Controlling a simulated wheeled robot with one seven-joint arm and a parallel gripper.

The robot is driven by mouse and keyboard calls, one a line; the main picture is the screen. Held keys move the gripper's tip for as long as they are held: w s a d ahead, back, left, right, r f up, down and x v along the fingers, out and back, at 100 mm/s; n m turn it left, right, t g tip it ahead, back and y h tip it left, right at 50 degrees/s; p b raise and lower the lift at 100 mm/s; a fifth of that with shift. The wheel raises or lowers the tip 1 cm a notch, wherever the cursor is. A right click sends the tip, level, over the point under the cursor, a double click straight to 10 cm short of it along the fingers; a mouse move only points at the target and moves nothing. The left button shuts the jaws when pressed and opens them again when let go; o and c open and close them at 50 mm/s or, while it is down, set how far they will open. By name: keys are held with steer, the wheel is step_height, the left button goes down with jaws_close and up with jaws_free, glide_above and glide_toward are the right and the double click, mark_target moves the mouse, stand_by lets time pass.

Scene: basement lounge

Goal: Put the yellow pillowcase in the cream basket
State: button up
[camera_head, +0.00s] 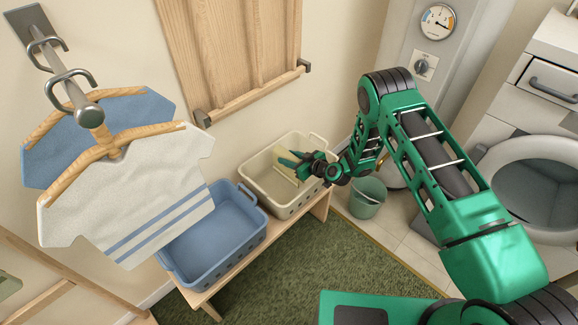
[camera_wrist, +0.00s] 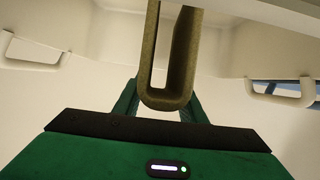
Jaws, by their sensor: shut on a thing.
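The cream basket (camera_head: 302,205) stands on a low wooden bench. My gripper (camera_head: 292,163) is inside or just over its opening, shut on the yellow pillowcase (camera_head: 285,174), a pale yellow piece partly hidden by the fingers. In the wrist view my gripper (camera_wrist: 160,98) holds the pillowcase (camera_wrist: 166,102), which shows as a dark olive, folded U-shaped edge between the fingers. The cream basket's walls (camera_wrist: 75,85) with handle openings surround it there. I cannot tell whether the cloth touches the basket floor.
A blue basket (camera_head: 227,232) stands beside the cream one on the bench (camera_head: 200,298). A small green bucket (camera_head: 367,200) is on the floor at right. Shirts on hangers (camera_head: 140,200) hang at left. A green rug (camera_head: 330,262) lies in front; a washing machine (camera_head: 540,190) is at right.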

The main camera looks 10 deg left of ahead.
steer(key=shift+f, duration=2)
steer(key=shift+f, duration=0.1)
steer(key=o, duration=1.1)
steer(key=v, duration=1.2)
